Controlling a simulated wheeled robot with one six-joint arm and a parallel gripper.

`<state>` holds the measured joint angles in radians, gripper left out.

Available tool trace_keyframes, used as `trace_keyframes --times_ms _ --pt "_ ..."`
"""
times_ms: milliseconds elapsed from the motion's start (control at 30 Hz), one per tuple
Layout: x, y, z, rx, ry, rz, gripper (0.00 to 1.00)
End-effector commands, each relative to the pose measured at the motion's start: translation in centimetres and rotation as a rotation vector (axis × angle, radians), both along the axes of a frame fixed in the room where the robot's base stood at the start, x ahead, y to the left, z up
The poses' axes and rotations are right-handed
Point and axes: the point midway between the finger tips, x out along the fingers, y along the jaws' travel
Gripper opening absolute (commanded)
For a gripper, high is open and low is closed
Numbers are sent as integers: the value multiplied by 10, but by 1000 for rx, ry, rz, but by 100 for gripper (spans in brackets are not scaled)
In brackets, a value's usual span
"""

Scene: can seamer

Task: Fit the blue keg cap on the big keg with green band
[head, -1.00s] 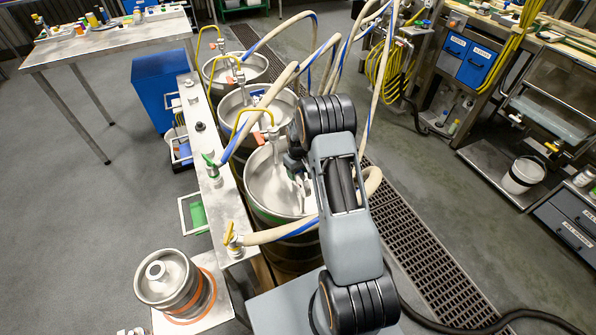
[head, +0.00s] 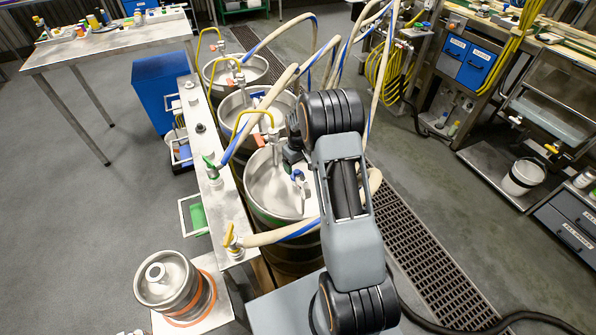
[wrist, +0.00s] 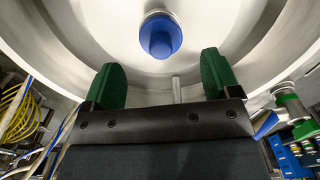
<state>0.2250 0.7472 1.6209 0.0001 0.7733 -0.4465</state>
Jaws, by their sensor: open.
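The big keg (head: 268,190) with the green band is the nearest in the row of kegs in the head view. Its steel top (wrist: 225,25) fills the upper part of the wrist view. The blue keg cap (wrist: 160,36) is at the middle of that top, apart from my fingers; it also shows small in the head view (head: 298,174). Whether it is fully seated cannot be told. My gripper (wrist: 170,85) is open and empty, its green-padded fingers spread wide below the cap in the wrist picture. In the head view my arm hides part of the keg's right side.
Two more big kegs (head: 236,68) stand behind, with hoses arching over the row. A narrow steel bench (head: 205,160) with valves runs along the left. A small keg (head: 167,280) with an orange band stands at front left. A floor grate (head: 420,245) lies to the right.

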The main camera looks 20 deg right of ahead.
Motion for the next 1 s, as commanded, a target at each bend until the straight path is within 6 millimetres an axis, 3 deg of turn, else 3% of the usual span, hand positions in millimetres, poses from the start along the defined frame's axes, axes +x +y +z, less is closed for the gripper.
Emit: trace_keyframes --times_ms 200,467,567,667,800,1000 --pt "0 0 41 -1 -3 0 82" --pt "-1 1 69 -1 -4 -1 82" --pt "-9 9 89 -4 -20 -10 82" --pt "-28 25 121 -8 -51 -30 82" --pt "-74 55 169 -9 -111 -73 82" --pt "-151 89 208 4 -194 -137 82"
